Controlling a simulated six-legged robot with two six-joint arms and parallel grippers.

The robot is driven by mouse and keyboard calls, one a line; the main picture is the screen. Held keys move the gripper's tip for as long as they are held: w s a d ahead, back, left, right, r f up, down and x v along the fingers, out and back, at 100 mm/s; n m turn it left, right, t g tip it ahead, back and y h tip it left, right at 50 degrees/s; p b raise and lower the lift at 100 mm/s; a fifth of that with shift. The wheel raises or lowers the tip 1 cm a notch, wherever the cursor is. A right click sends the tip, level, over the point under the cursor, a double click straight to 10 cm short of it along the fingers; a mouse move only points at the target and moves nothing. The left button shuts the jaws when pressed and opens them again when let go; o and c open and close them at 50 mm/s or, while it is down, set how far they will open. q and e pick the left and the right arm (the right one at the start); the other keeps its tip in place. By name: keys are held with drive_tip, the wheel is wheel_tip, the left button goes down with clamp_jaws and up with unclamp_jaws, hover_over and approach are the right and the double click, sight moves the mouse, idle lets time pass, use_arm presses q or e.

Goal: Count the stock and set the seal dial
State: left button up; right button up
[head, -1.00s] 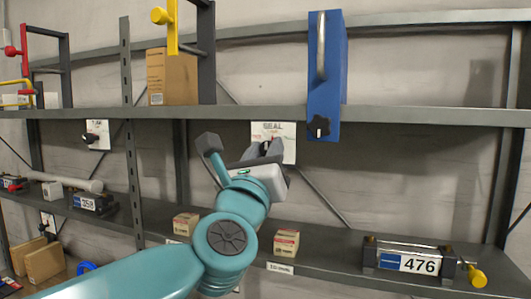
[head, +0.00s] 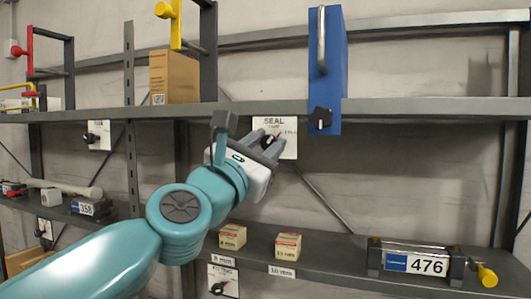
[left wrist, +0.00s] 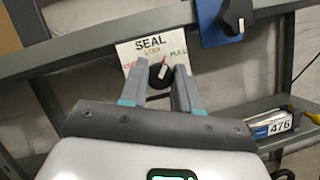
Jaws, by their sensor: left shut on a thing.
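The white SEAL card (head: 287,124) hangs below the middle shelf board and also shows in the left wrist view (left wrist: 131,52). My left gripper (head: 271,142) reaches up to the card, with one finger on each side of the knob. In the left wrist view the gripper (left wrist: 160,73) is shut on the knob. In the head view the fingers partly hide it. Two small stock boxes, one left (head: 232,237) and one right (head: 288,246), stand on the lower shelf. My right gripper is not in view.
A blue panel (head: 329,75) with a black knob hangs right of the card. A lance unit marked 476 (head: 415,262) lies on the lower right shelf, another marked 358 (head: 90,207) at left. Other dial cards hang at left (head: 99,136) and below (head: 223,281).

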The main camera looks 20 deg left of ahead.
use_arm(q)
drive_tip(key=shift+a+m+g+h+p, duration=0.1)
drive_tip(key=shift+m+g+h+p, duration=0.55)
drive_tip(key=shift+m, duration=2.05)
drive_tip(key=shift+m+g+h, duration=0.35)
drive_tip(key=shift+m+h, duration=0.1)
drive_tip(key=shift+m, duration=0.05)
drive_tip(key=o, duration=0.9)
drive_tip(key=shift+c, duration=0.2)
drive_tip(key=shift+o, duration=1)
drive_tip(key=shift+w, duration=0.2)
drive_tip(key=shift+s+a+b, duration=0.15)
drive_tip(key=shift+s+b, duration=0.15)
drive_tip(key=shift+s, duration=0.2)
drive_tip(key=b+v, duration=0.2)
drive_tip(key=v, duration=1.3)
drive_tip(key=shift+s+f, duration=0.2)
drive_tip(key=shift+w+a, duration=0.1)
drive_tip(key=shift+w, duration=0.05)
